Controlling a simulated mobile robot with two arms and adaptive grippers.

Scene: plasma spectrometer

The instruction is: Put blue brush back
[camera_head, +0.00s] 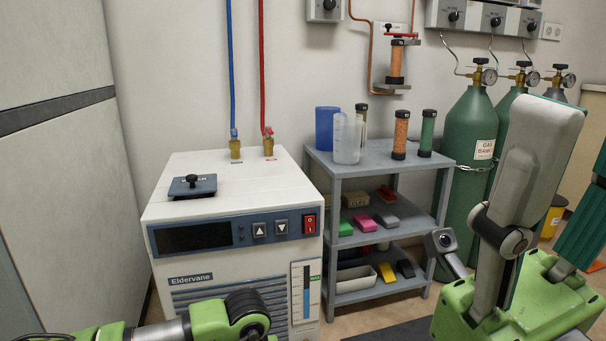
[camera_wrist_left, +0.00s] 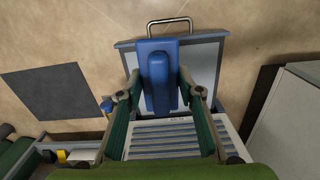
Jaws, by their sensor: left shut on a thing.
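The blue brush (camera_wrist_left: 158,78) is held between the fingers of my left gripper (camera_wrist_left: 160,92) in the left wrist view. It is a blue block with a raised rounded grip along its middle. The left gripper is outside the head view, where only part of my left arm shows at the bottom left. My right gripper (camera_head: 583,140) stands at the right edge of the head view with its fingers pointing up and apart, and nothing shows between them. On the shelf rack (camera_head: 385,238), a green brush (camera_head: 345,228), a pink one (camera_head: 364,222) and a grey one (camera_head: 387,218) lie on the middle shelf.
The white chiller (camera_head: 235,210) stands left of the rack. A dark mat (camera_wrist_left: 58,92) lies on the floor.

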